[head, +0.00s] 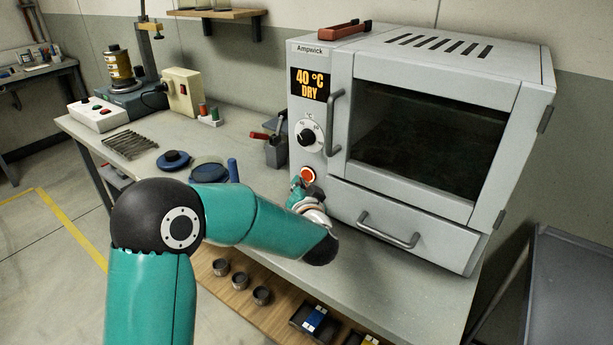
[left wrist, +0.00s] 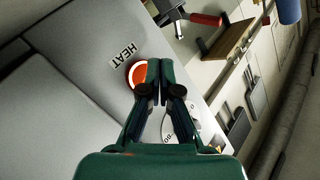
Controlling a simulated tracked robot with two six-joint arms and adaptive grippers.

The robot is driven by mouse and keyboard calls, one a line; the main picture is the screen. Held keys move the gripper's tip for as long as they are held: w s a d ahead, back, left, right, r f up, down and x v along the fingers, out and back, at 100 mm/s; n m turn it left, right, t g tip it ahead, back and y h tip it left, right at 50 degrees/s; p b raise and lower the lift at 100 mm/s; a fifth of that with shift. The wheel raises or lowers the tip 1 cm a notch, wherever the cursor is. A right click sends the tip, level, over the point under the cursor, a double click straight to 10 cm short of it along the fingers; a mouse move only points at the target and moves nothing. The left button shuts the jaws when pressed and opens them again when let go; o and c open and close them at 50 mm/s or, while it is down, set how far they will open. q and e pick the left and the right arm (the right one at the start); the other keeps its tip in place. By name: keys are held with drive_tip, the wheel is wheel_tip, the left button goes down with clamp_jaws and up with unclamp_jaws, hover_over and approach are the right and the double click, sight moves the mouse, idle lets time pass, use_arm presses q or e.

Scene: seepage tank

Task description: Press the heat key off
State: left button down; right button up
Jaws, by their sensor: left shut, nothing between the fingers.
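The heat key (head: 308,175) is a round orange-red button with a pale ring on the oven's left front panel, below the dial (head: 308,136). In the left wrist view the key (left wrist: 135,73) glows orange beside the label HEAT. My left gripper (head: 297,190) is just below and in front of the key in the head view. In the left wrist view its closed fingertips (left wrist: 160,64) lie over the key's right edge; I cannot tell whether they touch it. The oven display (head: 310,84) reads 40 °C DRY. My right gripper is not in view.
The grey oven (head: 340,180) has a door handle (head: 334,123) close to the right of the key and a drawer handle (head: 388,231) below. A small vise (head: 274,150) with a red handle stands left of the oven. Blue round items lie on the bench (head: 228,143).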

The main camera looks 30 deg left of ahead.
use_arm(q)
drive_tip(key=shift+w, duration=0.1)
idle(0.6)
drive_tip(key=shift+w+p, duration=0.3)
drive_tip(key=shift+p, duration=0.1)
drive_tip(key=shift+w, duration=0.35)
idle(0.4)
drive_tip(key=shift+s, duration=0.8)
drive_tip(key=s, duration=0.6)
drive_tip(key=shift+a+b, duration=0.25)
drive_tip(key=shift+b, duration=0.1)
